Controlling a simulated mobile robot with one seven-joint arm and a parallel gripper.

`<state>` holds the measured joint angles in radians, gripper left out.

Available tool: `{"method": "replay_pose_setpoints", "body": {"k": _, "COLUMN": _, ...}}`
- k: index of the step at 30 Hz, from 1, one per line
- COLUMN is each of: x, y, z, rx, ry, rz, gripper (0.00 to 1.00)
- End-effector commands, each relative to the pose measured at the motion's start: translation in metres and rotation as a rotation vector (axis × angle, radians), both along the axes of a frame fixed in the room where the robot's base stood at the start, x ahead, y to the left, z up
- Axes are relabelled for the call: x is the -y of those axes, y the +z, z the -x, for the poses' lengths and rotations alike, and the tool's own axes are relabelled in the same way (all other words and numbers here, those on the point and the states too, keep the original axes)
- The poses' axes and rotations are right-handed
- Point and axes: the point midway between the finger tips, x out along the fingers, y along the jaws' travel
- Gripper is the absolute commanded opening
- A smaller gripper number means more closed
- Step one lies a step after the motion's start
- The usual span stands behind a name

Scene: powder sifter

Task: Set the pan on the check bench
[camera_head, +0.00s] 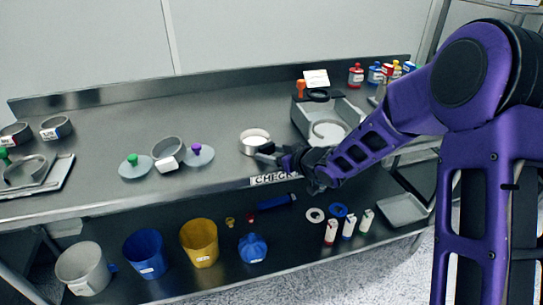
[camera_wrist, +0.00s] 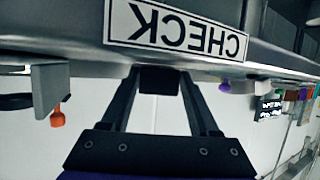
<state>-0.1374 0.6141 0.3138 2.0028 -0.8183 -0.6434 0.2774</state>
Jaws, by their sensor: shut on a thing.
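The pan (camera_head: 249,149), a round metal dish with a pale inside, is near the bench's front edge, behind the CHECK label (camera_head: 275,178). It looks level; I cannot tell whether it touches the bench top (camera_head: 225,165). My gripper (camera_head: 269,152) reaches in from the right and is shut at the pan's right side. In the wrist view my two dark fingers (camera_wrist: 159,80) meet on a dark block below the upside-down CHECK label (camera_wrist: 176,28). The pan's round body does not show clearly there, and the exact grip is hidden.
Left of the pan stand another ring-shaped pan (camera_head: 168,150) and lids with green (camera_head: 133,160) and purple (camera_head: 197,149) knobs. A grey machine (camera_head: 328,120) with an orange knob stands behind my gripper.

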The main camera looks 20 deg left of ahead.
Motion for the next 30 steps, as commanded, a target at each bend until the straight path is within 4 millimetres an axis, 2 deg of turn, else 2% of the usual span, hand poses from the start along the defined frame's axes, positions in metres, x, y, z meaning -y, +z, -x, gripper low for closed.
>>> {"method": "replay_pose_setpoints", "body": {"k": 10, "x": 0.000, "y": -0.004, "z": 0.000, "rx": 0.001, "ry": -0.001, "rz": -0.001, "gripper": 0.00}}
{"method": "replay_pose_setpoints", "body": {"k": 11, "x": 0.000, "y": -0.004, "z": 0.000, "rx": 0.001, "ry": -0.001, "rz": -0.001, "gripper": 0.63}}
{"method": "replay_pose_setpoints", "body": {"k": 15, "x": 0.000, "y": -0.003, "z": 0.000, "rx": 0.001, "ry": -0.001, "rz": -0.001, "gripper": 0.89}}
{"method": "replay_pose_setpoints", "body": {"k": 16, "x": 0.000, "y": -0.003, "z": 0.000, "rx": 0.001, "ry": -0.001, "rz": -0.001, "gripper": 0.92}}
{"method": "replay_pose_setpoints", "body": {"k": 26, "x": 0.000, "y": 0.001, "z": 0.000, "rx": 0.002, "ry": -0.001, "rz": -0.001, "gripper": 0.92}}
{"method": "replay_pose_setpoints", "body": {"k": 30, "x": 0.014, "y": 0.008, "z": 0.006, "rx": 0.001, "ry": -0.004, "rz": 0.000, "gripper": 0.92}}
